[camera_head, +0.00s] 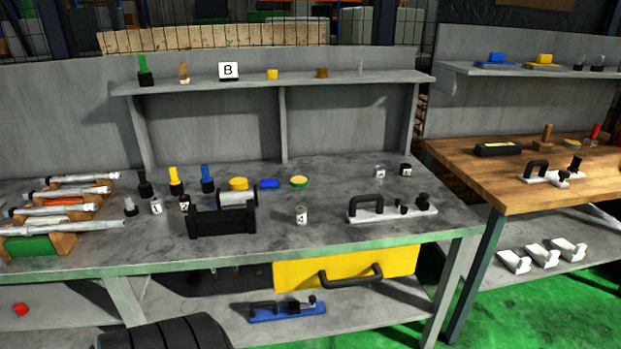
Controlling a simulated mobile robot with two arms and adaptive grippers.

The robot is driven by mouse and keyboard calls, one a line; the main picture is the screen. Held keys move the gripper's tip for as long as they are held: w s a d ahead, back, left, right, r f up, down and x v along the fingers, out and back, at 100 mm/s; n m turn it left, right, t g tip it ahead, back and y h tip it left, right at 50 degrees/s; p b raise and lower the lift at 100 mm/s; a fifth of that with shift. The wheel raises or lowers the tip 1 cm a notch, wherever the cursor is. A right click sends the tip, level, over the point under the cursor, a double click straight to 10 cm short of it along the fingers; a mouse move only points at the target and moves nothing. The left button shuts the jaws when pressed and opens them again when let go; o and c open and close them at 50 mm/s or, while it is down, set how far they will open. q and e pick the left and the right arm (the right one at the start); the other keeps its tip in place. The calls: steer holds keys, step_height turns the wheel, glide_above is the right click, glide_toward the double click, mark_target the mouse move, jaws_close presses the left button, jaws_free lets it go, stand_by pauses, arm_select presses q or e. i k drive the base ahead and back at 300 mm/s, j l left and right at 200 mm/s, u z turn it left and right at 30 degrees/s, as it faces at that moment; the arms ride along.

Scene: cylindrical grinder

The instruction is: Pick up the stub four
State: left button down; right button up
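The stub four (301,215) is a small, light, upright cylinder with a dark "4" on its side. It stands alone on the grey workbench top (270,240), right of a black block-shaped holder (222,221) and left of a white plate with a black handle (392,211). A similar light stub marked "1" (157,207) stands farther left. Two more small labelled stubs, one light (380,171) and one black (406,169), stand toward the back right; their labels are too small to read surely.
Several long grey tools lie in wooden racks (66,200) at the left. A grey shelf (280,83) with small parts spans the back. A yellow drawer front (345,268) sits under the bench. The bench top just around the stub four is clear. A wooden table (520,180) stands right.

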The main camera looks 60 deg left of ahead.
mark_target(300, 211)
steer(key=u, duration=1.85)
